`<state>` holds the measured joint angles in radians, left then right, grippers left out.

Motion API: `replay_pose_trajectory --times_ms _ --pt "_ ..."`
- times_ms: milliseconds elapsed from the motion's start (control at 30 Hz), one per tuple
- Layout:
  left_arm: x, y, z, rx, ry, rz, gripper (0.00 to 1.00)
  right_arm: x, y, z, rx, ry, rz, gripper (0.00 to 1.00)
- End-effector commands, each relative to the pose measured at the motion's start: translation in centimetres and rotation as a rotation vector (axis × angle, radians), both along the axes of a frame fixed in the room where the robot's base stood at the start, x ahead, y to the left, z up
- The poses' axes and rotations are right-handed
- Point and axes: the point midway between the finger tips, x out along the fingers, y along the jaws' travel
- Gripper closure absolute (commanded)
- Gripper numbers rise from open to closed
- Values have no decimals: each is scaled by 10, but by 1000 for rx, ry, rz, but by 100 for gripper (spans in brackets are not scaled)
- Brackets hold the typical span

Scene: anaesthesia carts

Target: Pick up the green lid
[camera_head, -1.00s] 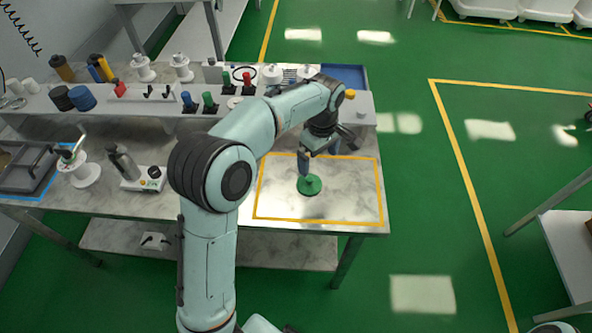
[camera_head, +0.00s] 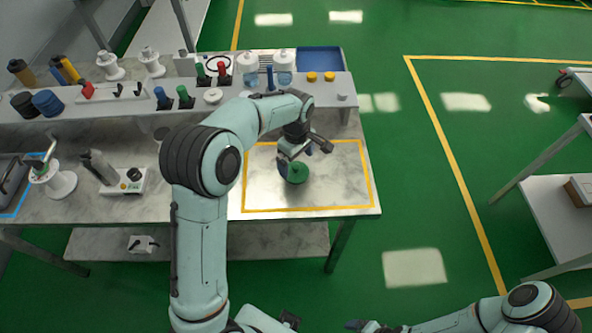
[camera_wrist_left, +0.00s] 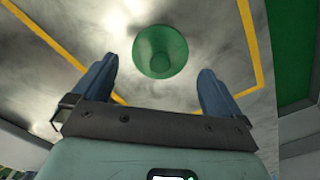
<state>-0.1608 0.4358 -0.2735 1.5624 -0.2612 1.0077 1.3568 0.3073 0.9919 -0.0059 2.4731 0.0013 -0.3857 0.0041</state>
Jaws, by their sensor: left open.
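The green lid (camera_head: 298,173) lies on the marble-look worktop inside the yellow taped rectangle. My left gripper (camera_head: 296,160) is over the lid in the head view and partly covers it. In the left wrist view the lid (camera_wrist_left: 160,51) shows as a round green disc with a raised middle, beyond and between the two blue fingers. My left gripper (camera_wrist_left: 155,88) is open and empty, with the fingers spread wider than the lid appears. My right arm shows at the lower right of the head view; its gripper (camera_head: 362,326) is small at the bottom edge and its jaws are unclear.
A raised shelf (camera_head: 235,112) behind holds bottles, coloured knobs and a blue tray (camera_head: 320,60). A grey bottle and a white device (camera_head: 122,182) stand left of my left arm. The taped area around the lid is otherwise clear.

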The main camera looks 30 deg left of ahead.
Motion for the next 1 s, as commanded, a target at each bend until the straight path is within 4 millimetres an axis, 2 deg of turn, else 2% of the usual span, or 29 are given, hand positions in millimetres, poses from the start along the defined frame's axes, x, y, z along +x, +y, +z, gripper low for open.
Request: replay_pose_trajectory --times_ms 100,233,533,667,733,767,1000 --pt "-1 1 -20 0 5 1 0 1 0 1 0 -1 0 9" --pt "-1 1 -36 0 4 0 0 0 0 0 0 0 0 9" --pt "0 1 -41 0 1 0 0 0 0 0 0 0 0 9" --pt "0 1 -41 0 1 0 42 0 0 0 0 0 0 9" --pt "0 1 -41 0 1 0 45 0 0 0 0 0 0 9" --pt "0 1 -41 0 1 0 50 0 0 0 0 0 0 9" --pt "0 1 -38 1 -1 0 50 0 0 0 0 0 0 9"
